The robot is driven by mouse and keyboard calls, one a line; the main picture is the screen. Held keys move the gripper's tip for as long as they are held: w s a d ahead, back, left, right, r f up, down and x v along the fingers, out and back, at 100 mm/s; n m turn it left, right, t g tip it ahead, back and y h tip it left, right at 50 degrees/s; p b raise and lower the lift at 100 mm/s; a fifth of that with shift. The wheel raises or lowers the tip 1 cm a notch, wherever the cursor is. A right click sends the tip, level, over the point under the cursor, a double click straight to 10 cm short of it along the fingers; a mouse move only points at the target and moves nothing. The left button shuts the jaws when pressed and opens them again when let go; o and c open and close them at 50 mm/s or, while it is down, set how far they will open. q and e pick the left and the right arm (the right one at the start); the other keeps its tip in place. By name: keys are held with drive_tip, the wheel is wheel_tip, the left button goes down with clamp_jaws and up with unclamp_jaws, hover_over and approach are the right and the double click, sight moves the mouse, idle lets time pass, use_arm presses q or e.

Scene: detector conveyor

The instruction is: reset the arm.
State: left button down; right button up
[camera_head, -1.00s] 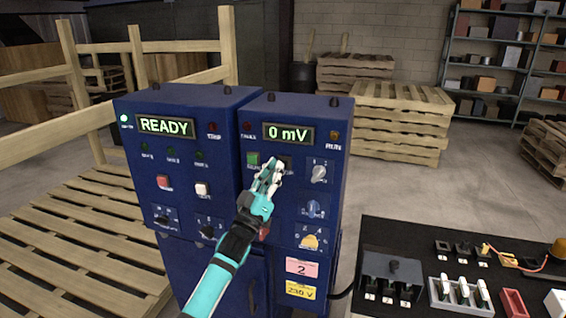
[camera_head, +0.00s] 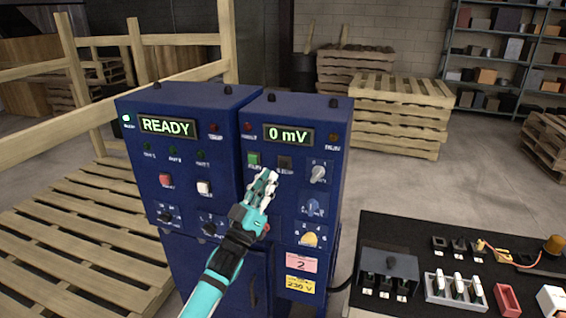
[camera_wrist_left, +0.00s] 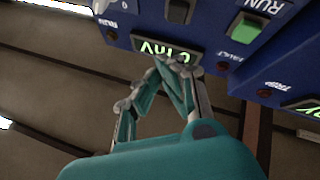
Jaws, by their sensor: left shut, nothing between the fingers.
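My left gripper (camera_head: 265,181) is shut and empty in front of the right blue control cabinet (camera_head: 343,150). Its fingertips sit just below the green button (camera_head: 254,160) and the dark button (camera_head: 285,163). I cannot tell whether they touch the panel. In the left wrist view the shut fingers (camera_wrist_left: 166,64) point at the cabinet near the lit display (camera_wrist_left: 168,50), with the green button (camera_wrist_left: 245,32) beyond them. The left arm covers part of the lower cabinet front. My right gripper is not in view.
The left blue cabinet (camera_head: 190,100) reads READY and stands beside the right one, whose display (camera_head: 289,134) reads 0 mV. A black bench (camera_head: 420,235) with switches and parts is at the right. Wooden pallets (camera_head: 400,110) and a shelf (camera_head: 485,65) stand behind.

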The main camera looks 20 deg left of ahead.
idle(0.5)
